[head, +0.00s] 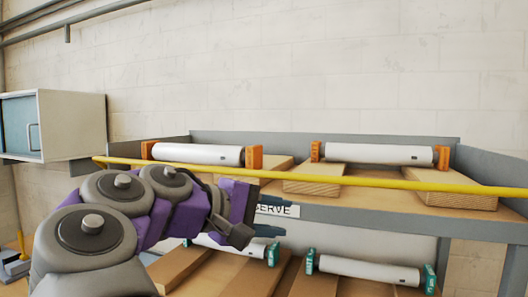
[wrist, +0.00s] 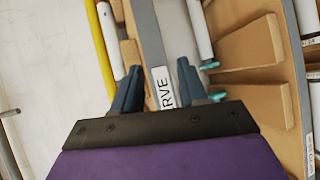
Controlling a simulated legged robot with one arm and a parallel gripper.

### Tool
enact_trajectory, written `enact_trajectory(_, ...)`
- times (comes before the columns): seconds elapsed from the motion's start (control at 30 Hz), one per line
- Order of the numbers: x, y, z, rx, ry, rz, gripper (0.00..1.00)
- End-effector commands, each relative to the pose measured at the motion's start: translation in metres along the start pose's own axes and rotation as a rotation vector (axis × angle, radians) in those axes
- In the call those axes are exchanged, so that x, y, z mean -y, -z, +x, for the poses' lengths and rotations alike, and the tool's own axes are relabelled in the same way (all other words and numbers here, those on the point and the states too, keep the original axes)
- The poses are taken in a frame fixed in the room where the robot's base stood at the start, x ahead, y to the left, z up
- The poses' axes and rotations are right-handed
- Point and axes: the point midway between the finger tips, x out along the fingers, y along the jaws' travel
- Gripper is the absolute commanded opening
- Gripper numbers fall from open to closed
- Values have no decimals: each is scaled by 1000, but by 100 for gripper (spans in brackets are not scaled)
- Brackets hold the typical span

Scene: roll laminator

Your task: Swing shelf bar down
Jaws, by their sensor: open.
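The yellow shelf bar (head: 380,181) runs across the front of the upper shelf (head: 340,212) in the head view, in front of the rolls and a little above the shelf's front edge. In the wrist view the bar (wrist: 104,45) passes at the upper left, outside the left finger. My gripper (head: 268,242) is open and empty, just below the bar, by the white label ending in "SERVE" (head: 278,210). In the wrist view my gripper (wrist: 158,72) has its two dark blue fingers apart, with the label between them. No contact with the bar shows.
White rolls with orange end blocks (head: 380,154) rest on wooden boards on the upper shelf. Rolls with green ends (head: 370,270) lie on the lower shelf. A grey-blue cabinet (head: 70,125) hangs at the left. The space above the upper rolls is clear.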

Motion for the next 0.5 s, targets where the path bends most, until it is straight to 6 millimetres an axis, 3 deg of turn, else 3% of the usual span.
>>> enact_trajectory(0.03, -17, 13, -28, -38, -40, -7, 42)
enact_trajectory(0.2, -38, 37, -98, -139, -131, -17, 42)
enact_trajectory(0.33, -42, 43, -129, -188, -159, -18, 42)
enact_trajectory(0.5, -44, 45, -142, -215, -173, -14, 42)
